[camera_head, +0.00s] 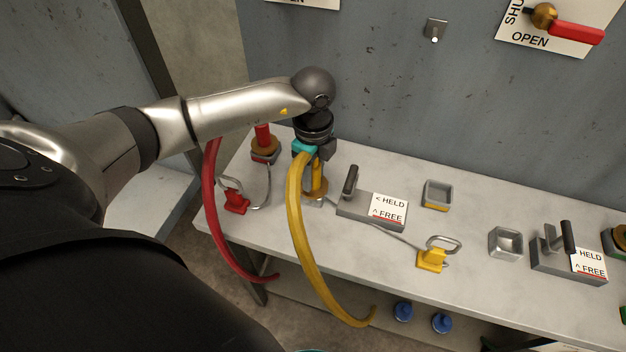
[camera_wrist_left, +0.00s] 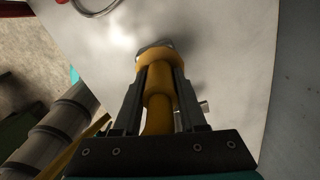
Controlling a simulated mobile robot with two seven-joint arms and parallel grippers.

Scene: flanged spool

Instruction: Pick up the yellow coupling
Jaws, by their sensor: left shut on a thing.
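The yellow coupling (camera_head: 318,182) is upright at the left part of the bench, with the yellow hose (camera_head: 298,215) arching from it over the front edge. My left gripper (camera_head: 316,155) points down over it. In the left wrist view the coupling (camera_wrist_left: 158,82) sits between the two dark fingers of the gripper (camera_wrist_left: 160,75), which are shut on it. Its lower end is close to the bench top; I cannot tell whether it touches. The gripper hides the coupling's upper part in the head view. My right gripper is not in view.
A red coupling (camera_head: 264,148) and red clip (camera_head: 235,197) are to the left. A lever block marked HELD/FREE (camera_head: 355,211) is close on the right. Beyond are a yellow-fronted grey socket (camera_head: 437,195), a yellow clip (camera_head: 432,260), a grey socket (camera_head: 506,243) and another lever block (camera_head: 565,265).

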